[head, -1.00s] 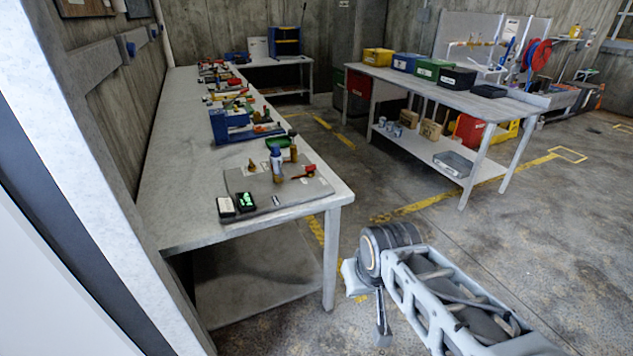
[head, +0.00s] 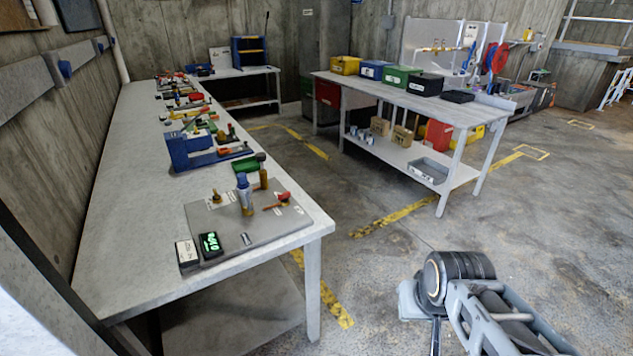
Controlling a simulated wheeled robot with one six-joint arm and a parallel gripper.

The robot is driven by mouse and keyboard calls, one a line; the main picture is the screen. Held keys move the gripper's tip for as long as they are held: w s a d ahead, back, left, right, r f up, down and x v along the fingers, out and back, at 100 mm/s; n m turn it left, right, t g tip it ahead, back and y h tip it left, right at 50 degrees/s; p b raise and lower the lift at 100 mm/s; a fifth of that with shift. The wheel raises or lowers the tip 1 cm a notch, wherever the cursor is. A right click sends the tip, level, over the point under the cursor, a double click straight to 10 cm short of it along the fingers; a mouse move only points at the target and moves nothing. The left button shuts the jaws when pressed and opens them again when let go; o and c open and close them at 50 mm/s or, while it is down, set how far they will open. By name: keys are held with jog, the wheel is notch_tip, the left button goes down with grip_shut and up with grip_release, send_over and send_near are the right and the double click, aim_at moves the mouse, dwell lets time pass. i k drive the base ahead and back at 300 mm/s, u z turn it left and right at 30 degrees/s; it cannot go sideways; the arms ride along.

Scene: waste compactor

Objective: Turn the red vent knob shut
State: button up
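A red handle (head: 282,198) on a small brass-coloured fitting stands on a grey plate (head: 218,234) at the near end of the long workbench. It is the only red handle on that plate; whether it is open or shut is too small to tell. A blue-and-white bottle-shaped part (head: 244,194) and a brass fitting (head: 216,197) stand to its left. A small box with a green lit display (head: 210,244) sits at the plate's near left corner. My gripper (head: 412,301) is at the lower right over the floor, clear of the bench; its fingers cannot be made out.
A second table (head: 440,102) with coloured bins stands at back right. Open concrete floor (head: 370,265) lies between the bench and my arm.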

aim_at(283, 198)
jog(key=z, duration=0.15)
jog(key=i, duration=0.7)
jog(key=u, duration=0.8)
jog(key=i, duration=0.5)
jog(key=u, duration=0.5)
